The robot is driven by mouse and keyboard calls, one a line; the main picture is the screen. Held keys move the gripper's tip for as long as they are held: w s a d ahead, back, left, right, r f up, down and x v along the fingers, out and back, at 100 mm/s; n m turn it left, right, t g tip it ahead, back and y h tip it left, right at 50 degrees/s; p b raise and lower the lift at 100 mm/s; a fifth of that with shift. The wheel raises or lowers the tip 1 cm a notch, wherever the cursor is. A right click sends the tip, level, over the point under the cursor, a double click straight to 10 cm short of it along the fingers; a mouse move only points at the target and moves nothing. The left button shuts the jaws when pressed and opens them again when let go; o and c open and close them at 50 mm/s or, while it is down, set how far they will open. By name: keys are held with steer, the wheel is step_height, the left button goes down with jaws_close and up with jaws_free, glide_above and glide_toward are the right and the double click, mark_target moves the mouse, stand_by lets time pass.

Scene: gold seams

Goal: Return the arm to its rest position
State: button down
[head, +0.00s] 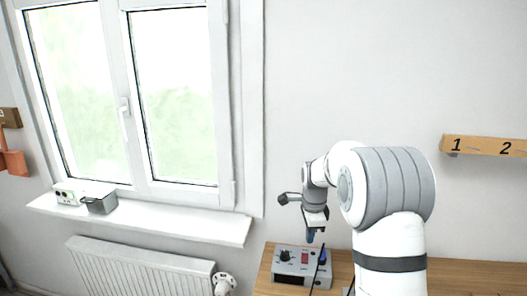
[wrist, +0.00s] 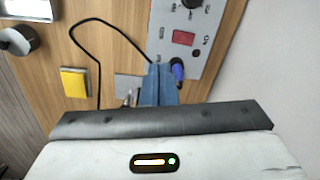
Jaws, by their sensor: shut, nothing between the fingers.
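My arm shows at the right of the head view, white with grey joints, bent over a wooden bench. My gripper (head: 311,235) points down above the bench, close to a grey control box. In the wrist view my blue gripper fingers (wrist: 158,86) are together with nothing between them. They appear over the edge of the control box (wrist: 197,45), beside its blue-handled part. From these views I cannot tell how far above the box they are.
The control box (head: 297,268) has knobs and a red switch. A black cable (wrist: 99,60), a yellow block (wrist: 74,83) and a grey plate (wrist: 127,88) lie on the bench (wrist: 110,20). A radiator (head: 140,268) and windowsill (head: 150,219) are left. A numbered rail (head: 485,146) hangs right.

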steer(key=s+r+n+t, duration=0.2)
steer(key=s+r+n, duration=0.7)
steer(key=s, duration=0.7)
steer(key=s+n+t, duration=0.1)
steer(key=s+n, duration=0.7)
steer(key=s, duration=0.8)
steer(key=shift+s+a+r, duration=0.2)
